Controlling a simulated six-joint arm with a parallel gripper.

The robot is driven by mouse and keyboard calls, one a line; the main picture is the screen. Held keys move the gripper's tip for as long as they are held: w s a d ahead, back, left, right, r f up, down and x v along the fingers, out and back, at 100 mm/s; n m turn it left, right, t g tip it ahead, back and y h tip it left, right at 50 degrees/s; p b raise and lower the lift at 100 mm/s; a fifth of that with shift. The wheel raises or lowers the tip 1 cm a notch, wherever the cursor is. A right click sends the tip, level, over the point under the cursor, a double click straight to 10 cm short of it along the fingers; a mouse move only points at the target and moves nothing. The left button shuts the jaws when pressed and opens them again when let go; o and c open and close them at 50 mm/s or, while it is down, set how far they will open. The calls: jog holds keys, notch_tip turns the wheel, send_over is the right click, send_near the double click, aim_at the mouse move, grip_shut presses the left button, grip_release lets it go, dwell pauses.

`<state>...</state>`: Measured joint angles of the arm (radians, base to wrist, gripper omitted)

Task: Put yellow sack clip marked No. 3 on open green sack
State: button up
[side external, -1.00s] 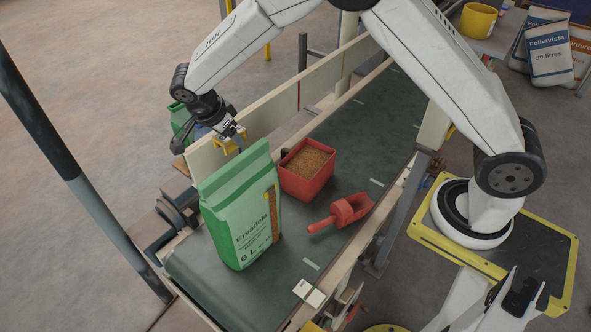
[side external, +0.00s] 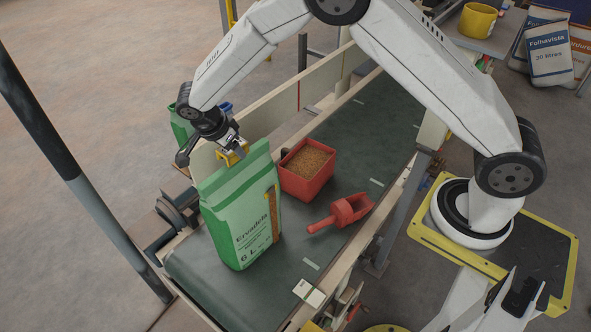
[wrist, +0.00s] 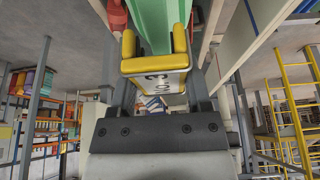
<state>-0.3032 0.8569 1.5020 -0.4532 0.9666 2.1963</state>
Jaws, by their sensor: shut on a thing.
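The yellow sack clip (side external: 229,157) is in my gripper (side external: 235,150), right at the top edge of the green sack (side external: 240,215). The sack stands upright on the belt, with a window of brown contents in its side. I cannot tell whether the clip touches the sack, and the sack's mouth is not clearly visible.
A red bin (side external: 308,185) of brown grains stands right of the sack on the dark belt (side external: 335,140). A red scoop (side external: 343,212) lies in front of it.

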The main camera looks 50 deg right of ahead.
aim_at(222, 153)
jog(key=shift+f, duration=1.8)
jog(key=shift+f, duration=0.1)
jog(key=o, duration=1.3)
jog(key=shift+c, duration=0.2)
jog(key=shift+v, duration=3.9)
jog(key=shift+s, duration=0.1)
